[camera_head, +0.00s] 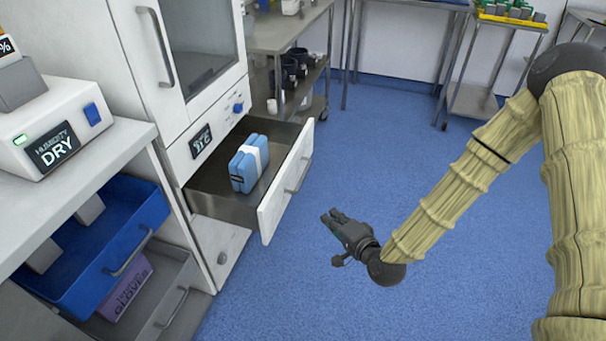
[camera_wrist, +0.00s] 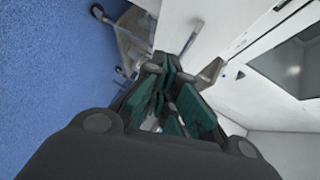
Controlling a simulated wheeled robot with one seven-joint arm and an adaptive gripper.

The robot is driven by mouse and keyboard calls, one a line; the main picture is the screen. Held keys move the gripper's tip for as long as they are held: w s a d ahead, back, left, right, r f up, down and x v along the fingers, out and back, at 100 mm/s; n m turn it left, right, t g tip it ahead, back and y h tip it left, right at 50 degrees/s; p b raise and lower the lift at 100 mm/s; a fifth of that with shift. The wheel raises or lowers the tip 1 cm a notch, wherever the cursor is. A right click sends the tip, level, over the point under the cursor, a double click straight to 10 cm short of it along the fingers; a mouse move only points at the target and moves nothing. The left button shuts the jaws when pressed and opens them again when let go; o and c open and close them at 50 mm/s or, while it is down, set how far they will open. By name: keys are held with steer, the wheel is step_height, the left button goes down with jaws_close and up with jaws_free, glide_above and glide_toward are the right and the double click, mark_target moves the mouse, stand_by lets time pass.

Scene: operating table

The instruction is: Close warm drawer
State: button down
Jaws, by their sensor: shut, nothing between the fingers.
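The warm drawer (camera_head: 289,183) is pulled out from the white cabinet in the head view, its white front with a long bar handle facing right. A blue pack with a white band (camera_head: 248,163) stands inside it. My gripper (camera_head: 331,216) is shut and empty, to the right of the drawer front and apart from it, pointing toward it. In the wrist view my gripper's fingers (camera_wrist: 172,95) are together, and they hide part of what lies ahead. The white cabinet (camera_wrist: 225,90) shows at the right of that view.
A blue drawer (camera_head: 95,260) and a grey drawer below it stand open at lower left. A counter (camera_head: 115,145) carries a humidity device. Metal carts (camera_head: 290,30) stand at the back. Blue floor (camera_head: 300,290) is clear around my gripper.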

steer(key=w+r+m+t+b, duration=0.1)
steer(key=w+r+m+t, duration=0.15)
steer(key=w+r, duration=0.35)
steer(key=y+b, duration=0.1)
glide_toward(295, 154)
steer(key=w, duration=0.4)
steer(key=shift+a+f+t, duration=0.25)
steer(key=shift+a, duration=0.8)
steer(key=shift+w+a, duration=0.1)
